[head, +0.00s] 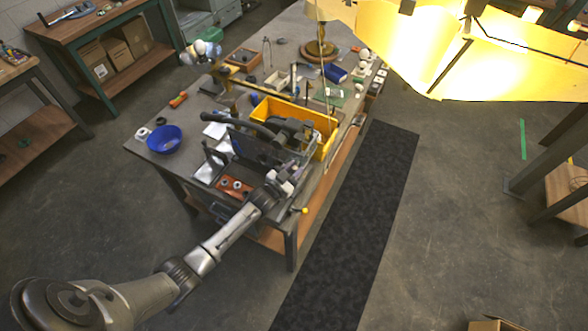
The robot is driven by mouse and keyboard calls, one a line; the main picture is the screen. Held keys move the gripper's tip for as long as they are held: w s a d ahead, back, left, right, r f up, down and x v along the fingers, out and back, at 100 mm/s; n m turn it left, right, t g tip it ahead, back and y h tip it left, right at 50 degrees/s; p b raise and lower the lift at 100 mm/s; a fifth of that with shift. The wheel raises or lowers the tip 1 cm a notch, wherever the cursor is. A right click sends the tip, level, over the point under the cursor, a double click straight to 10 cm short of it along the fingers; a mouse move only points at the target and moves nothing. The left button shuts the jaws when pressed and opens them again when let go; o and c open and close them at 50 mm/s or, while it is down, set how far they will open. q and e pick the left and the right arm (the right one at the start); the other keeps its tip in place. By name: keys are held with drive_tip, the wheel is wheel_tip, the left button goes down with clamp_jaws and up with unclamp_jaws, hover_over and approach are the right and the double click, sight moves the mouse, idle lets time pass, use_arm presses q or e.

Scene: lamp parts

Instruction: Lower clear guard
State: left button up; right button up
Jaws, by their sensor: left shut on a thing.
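The clear guard (256,147) looks like a see-through, dark-edged panel on the dark machine at the near end of the workbench. It stands tilted up, and its exact outline is hard to make out. My left arm reaches in from the lower left. My left gripper (291,173) is at the guard's right end, shut on what looks like its edge. The fingertips are small and partly hidden against the dark machine parts. My right gripper is not in view.
A yellow bin (286,110) stands just behind the machine on the workbench (150,176). A blue bowl (164,139) sits at the bench's left corner. A large lit yellow shade (480,55) hangs at upper right. The dark floor mat (352,235) is clear.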

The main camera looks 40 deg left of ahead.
use_arm(q)
clamp_jaws()
wheel_tip(320, 180, down, 5)
drive_tip(key=b, duration=0.4)
drive_tip(key=o, duration=0.7)
unclamp_jaws()
